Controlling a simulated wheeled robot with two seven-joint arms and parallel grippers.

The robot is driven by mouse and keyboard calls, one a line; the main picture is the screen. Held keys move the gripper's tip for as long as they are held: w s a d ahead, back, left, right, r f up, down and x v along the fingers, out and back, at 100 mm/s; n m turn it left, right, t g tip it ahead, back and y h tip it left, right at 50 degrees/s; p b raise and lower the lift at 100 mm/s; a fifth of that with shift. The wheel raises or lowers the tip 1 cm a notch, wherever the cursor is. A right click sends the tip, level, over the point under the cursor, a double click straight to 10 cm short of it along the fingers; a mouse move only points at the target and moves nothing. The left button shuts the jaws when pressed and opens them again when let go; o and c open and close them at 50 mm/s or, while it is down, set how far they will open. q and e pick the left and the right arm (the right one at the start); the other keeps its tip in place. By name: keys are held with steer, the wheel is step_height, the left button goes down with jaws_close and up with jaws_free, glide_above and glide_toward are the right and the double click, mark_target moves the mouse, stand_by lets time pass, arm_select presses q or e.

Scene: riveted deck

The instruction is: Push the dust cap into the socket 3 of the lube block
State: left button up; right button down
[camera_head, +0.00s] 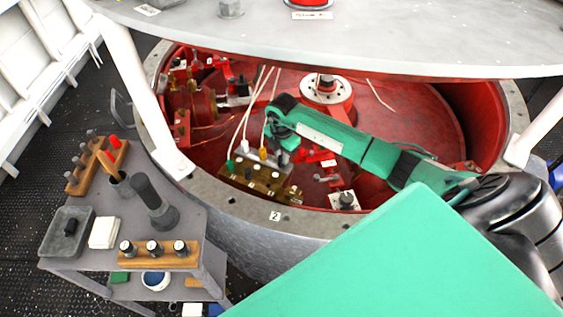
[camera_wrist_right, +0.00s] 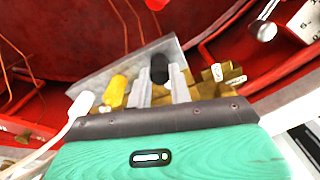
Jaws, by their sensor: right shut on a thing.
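The lube block (camera_head: 268,187) is a brass-coloured block inside the red well. A green fitting, a white one and a yellow fitting (camera_head: 263,153) stand along its top. The yellow fitting also shows in the right wrist view (camera_wrist_right: 115,91), left of my fingers. My right gripper (camera_head: 284,158) points down at the block's right part. In the right wrist view its two fingers (camera_wrist_right: 161,88) are shut on the dark dust cap (camera_wrist_right: 160,68). The socket beneath the cap is hidden, so I cannot tell whether the cap touches it. My left gripper is out of view.
The well's grey rim (camera_head: 240,212) surrounds the block, and a grey plate (camera_head: 400,40) overhangs it. Thin pale cables rise near the block. On the left, a grey cart (camera_head: 195,215) holds wooden racks (camera_head: 160,256), a cup and a dark tray (camera_head: 66,232).

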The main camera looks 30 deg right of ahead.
steer(key=shift+r, duration=0.15)
steer(key=shift+r+p, duration=1.5)
steer(key=shift+r, duration=0.4)
steer(key=shift+r, duration=0.1)
